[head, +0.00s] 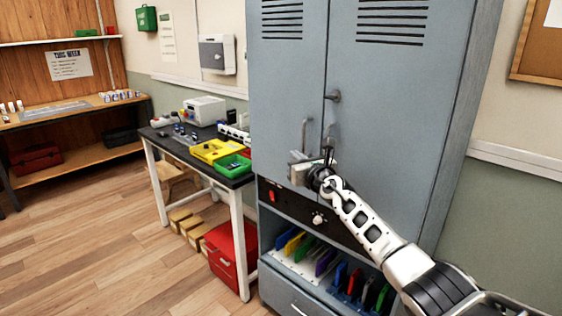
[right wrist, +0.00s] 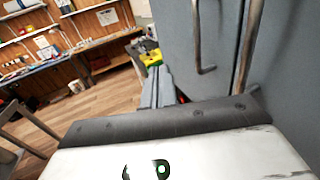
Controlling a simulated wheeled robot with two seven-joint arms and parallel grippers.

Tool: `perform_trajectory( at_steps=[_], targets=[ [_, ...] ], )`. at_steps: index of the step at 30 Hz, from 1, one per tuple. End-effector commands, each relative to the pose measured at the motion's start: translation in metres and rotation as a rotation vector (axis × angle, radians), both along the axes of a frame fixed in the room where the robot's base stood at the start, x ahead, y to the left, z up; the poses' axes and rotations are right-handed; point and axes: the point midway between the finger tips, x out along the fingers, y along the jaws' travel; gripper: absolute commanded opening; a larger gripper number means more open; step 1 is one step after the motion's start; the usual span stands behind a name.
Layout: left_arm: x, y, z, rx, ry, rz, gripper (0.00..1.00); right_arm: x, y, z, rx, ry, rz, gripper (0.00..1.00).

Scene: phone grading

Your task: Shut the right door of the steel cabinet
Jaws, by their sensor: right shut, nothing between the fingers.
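The steel cabinet (head: 285,75) is tall and grey-blue, with two upper doors. Its right door (head: 390,110) looks flush or nearly flush with the left door; I cannot tell whether a small gap is left. A latch (head: 333,96) sits at the right door's inner edge. The vertical bar handles of the left door (head: 304,136) and right door (head: 329,136) stand side by side, and show in the right wrist view (right wrist: 201,38). My right gripper (head: 297,160) is shut and empty, in front of the doors just below the handles. Its fingers (right wrist: 157,88) point past the left door's front.
Left stands a workbench (head: 160,143) with yellow (head: 212,150) and green trays (head: 233,166). A red box (head: 230,250) is beneath it. Floor at left is open.

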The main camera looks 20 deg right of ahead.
Motion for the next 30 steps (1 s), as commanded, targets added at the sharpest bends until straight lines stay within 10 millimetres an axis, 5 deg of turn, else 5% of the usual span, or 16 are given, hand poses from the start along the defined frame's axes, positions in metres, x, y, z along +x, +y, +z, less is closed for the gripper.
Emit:
perform_trajectory(
  at_steps=[6,23,26,30],
  targets=[
    [-0.002,0.002,0.004,0.003,0.006,0.004,0.36,-0.010,0.005,-0.005,0.004,0.012,-0.018,0.00],
    [-0.002,0.002,0.005,0.004,0.005,0.004,0.36,-0.048,0.065,-0.007,0.013,0.010,-0.017,0.00],
    [-0.002,0.002,0.005,0.004,0.005,0.004,0.36,-0.059,0.064,-0.020,0.103,0.012,-0.015,0.00],
    [-0.002,0.002,0.004,0.004,0.005,0.004,0.36,-0.095,0.056,-0.057,0.429,0.021,-0.014,0.00]
  ],
)
